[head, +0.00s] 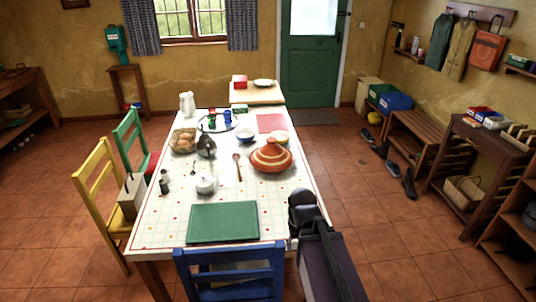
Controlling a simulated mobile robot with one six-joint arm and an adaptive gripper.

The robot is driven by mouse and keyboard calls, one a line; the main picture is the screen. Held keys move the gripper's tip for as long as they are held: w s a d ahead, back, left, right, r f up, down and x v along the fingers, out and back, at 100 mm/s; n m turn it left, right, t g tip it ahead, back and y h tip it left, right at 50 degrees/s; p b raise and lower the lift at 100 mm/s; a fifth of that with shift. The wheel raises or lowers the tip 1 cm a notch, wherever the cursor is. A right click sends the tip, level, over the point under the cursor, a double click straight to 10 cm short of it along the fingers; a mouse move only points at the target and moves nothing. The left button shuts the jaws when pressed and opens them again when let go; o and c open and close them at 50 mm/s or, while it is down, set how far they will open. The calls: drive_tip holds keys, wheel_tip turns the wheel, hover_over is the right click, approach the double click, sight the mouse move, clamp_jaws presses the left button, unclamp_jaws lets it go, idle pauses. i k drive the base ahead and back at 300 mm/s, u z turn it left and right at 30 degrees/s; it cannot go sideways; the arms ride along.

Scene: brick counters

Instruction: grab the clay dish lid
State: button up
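The clay dish (272,168) stands on the long table, right of its middle. Its lid (271,154) is an orange-brown cone with pale bands and a knob on top. The lid appears to sit on the dish; the seam between them is hard to make out. Part of my dark arm (325,262) shows at the lower right, beside the table's near right corner and well short of the lid. I cannot make out gripper fingers. Nothing touches the lid.
A wooden spoon (238,167) and white sugar pot (206,185) lie left of the dish; bowls (246,134) and a red cloth (270,123) are behind. A green mat (223,222) covers the near end. A blue chair (231,272) stands in front. The floor right of the table is open.

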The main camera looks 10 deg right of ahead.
sight(270, 156)
drive_tip(key=i, duration=0.95)
drive_tip(key=z, duration=0.05)
